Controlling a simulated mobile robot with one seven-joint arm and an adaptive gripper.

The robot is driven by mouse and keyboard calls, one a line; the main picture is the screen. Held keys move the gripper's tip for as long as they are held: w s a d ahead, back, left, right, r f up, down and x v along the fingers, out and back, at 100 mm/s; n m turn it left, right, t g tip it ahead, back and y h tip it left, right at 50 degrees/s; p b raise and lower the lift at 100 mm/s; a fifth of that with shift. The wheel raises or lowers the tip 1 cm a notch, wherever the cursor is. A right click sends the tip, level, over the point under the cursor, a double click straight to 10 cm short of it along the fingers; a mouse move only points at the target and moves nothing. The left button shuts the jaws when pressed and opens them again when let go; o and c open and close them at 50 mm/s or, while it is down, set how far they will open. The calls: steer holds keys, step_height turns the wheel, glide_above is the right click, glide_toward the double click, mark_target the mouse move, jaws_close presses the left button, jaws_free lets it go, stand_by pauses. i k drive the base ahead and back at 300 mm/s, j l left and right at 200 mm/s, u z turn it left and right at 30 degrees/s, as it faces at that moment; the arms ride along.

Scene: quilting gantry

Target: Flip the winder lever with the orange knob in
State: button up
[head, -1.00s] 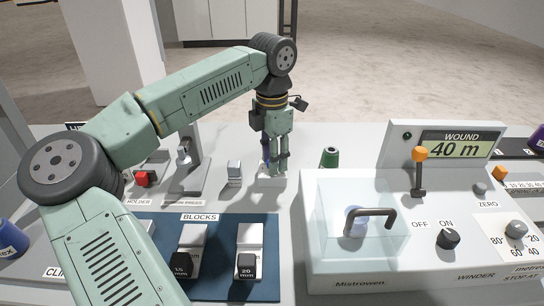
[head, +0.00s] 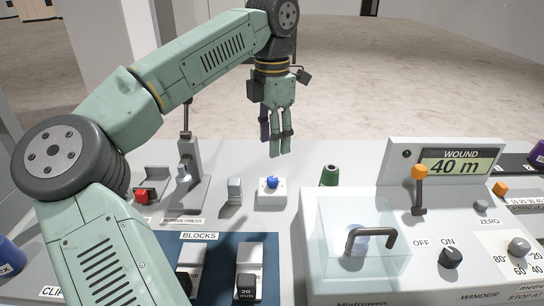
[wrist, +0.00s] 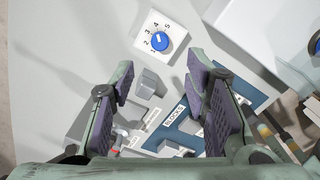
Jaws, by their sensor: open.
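The winder lever with the orange knob (head: 420,171) stands upright on the winder (head: 405,270) at the right in the head view. Its dark stem rises from the winder's top, left of the ZERO button (head: 481,204). My gripper (head: 278,152) hangs in the air above the back middle of the table, left of the lever and well apart from it. Its fingers are spread and empty; the wrist view (wrist: 165,85) shows a wide gap between the dark pads. The lever does not show in the wrist view.
Below my gripper sits a white box with a blue dial (head: 272,182). A green spool (head: 330,174) stands between it and the winder. The winder has a clear cover with a dark handle (head: 370,237) and an ON/OFF knob (head: 451,257). The display (head: 459,163) reads 40 m.

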mark_target(419, 172)
steer(key=k, duration=1)
